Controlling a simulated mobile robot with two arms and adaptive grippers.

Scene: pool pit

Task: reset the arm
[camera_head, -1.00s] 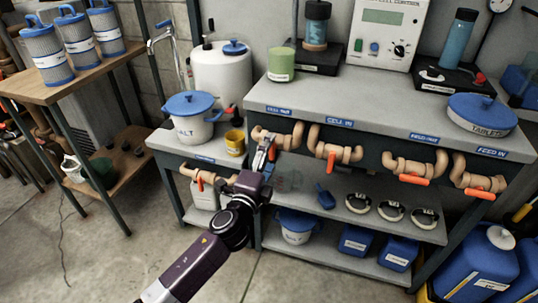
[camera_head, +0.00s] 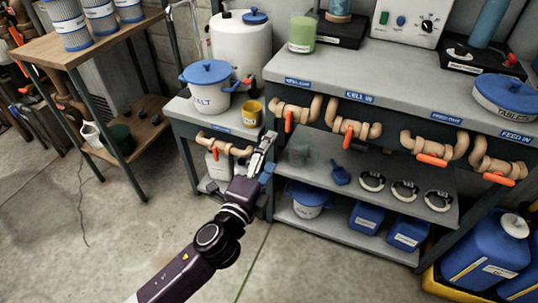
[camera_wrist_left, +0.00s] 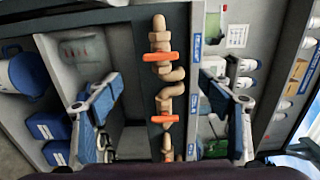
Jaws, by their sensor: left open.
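My left gripper (camera_head: 265,146), on a dark purple arm, is open and empty. It is in front of the bench, just below and left of the nearest tan pipe valve (camera_head: 292,109), whose orange handle hangs down. In the left wrist view its two fingers stand wide apart at left and right (camera_wrist_left: 165,100). Tan pipework (camera_wrist_left: 169,75) with orange handles shows between them, farther off, with no visible contact. My right gripper is in neither view.
The grey bench (camera_head: 360,68) carries a green cup (camera_head: 302,35) and a blue-lidded tablet tub (camera_head: 510,95). A lower table at left holds a salt pot (camera_head: 208,88) and a yellow cup (camera_head: 251,113). Blue jugs (camera_head: 408,234) stand on the bottom shelf. Open floor lies in front.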

